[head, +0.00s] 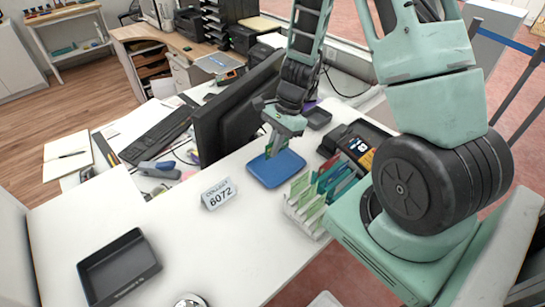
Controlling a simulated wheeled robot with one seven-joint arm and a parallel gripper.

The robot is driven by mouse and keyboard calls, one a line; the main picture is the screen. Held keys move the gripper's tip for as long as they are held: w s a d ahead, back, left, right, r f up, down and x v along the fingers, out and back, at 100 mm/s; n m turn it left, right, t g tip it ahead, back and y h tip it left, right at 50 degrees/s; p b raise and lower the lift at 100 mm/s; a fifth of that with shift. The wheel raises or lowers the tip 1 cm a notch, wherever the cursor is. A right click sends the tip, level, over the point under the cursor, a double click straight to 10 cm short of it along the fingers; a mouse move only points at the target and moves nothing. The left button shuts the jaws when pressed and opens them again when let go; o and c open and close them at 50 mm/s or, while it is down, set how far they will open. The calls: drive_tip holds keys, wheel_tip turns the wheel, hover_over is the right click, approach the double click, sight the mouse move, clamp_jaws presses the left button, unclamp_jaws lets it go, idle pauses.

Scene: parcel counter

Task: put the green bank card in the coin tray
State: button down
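My gripper (276,143) is at mid-picture in the head view, pointing down. A small green card (269,151), which looks like the green bank card, stands on edge between its fingers, and the gripper appears shut on it. The fingers hide part of the card. A shallow blue tray (289,172), which looks like the coin tray, lies on the white counter directly under the gripper. The card's lower end is over the tray's far-left part; I cannot tell whether it touches the tray.
A white rack (305,218) of green and teal cards or leaflets stands right of the blue tray. A card terminal (358,146) is behind it. A monitor (235,112) stands close left of my gripper. A 6072 sign (219,194) and black tray (118,268) are left; counter between is clear.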

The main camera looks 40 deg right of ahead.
sight(274, 167)
drive_tip(key=shift+f, duration=2.3)
drive_tip(key=shift+f, duration=0.1)
drive_tip(key=shift+f, duration=0.15)
drive_tip(key=c, duration=1.7)
unclamp_jaws()
drive_tip(key=shift+r, duration=0.2)
